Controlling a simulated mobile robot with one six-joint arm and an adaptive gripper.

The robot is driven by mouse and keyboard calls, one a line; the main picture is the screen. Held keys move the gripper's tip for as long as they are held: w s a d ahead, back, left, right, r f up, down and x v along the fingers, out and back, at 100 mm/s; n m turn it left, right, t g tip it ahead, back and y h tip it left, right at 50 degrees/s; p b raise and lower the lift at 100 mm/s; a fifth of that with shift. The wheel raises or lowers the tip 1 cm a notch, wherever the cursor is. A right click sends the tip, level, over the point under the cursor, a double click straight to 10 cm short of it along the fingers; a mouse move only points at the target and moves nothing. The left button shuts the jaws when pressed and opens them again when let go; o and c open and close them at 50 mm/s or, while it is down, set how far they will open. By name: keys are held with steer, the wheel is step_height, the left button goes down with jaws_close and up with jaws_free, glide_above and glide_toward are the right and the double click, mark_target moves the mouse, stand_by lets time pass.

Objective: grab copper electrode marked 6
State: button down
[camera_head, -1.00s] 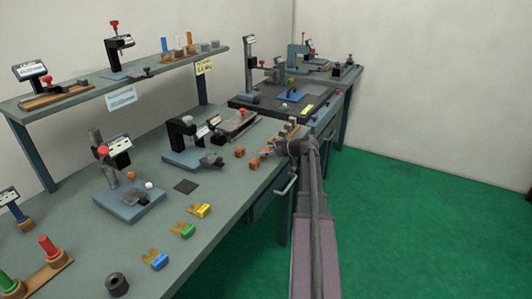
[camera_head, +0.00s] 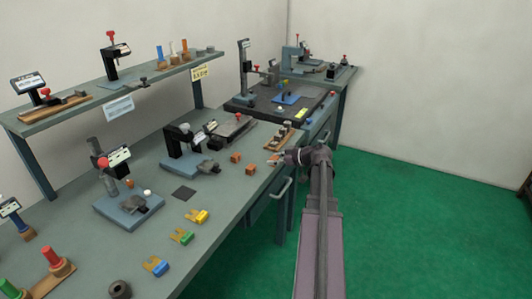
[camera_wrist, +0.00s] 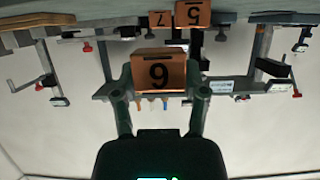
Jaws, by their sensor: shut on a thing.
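The copper electrode marked 6 (camera_wrist: 158,75) is an orange-brown block with a dark numeral, upside down in the wrist view. My gripper (camera_wrist: 160,92) is shut on it, one finger on each side. In the head view my gripper (camera_head: 280,160) is at the bench's right edge, with a bit of copper showing at its tip. Copper blocks marked 5 (camera_wrist: 193,14) and 7 (camera_wrist: 160,18) are apart from it at the top of the wrist view.
Two copper blocks (camera_head: 236,157) sit on the grey bench (camera_head: 225,235). A wooden fixture (camera_head: 280,138) stands just behind my gripper. Presses and gauges fill the bench's back. Green floor (camera_head: 420,215) to the right is clear.

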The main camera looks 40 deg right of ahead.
steer(key=s+a, duration=0.1)
steer(key=s, duration=0.5)
steer(key=shift+s+r, duration=0.25)
steer(key=shift+r, duration=0.1)
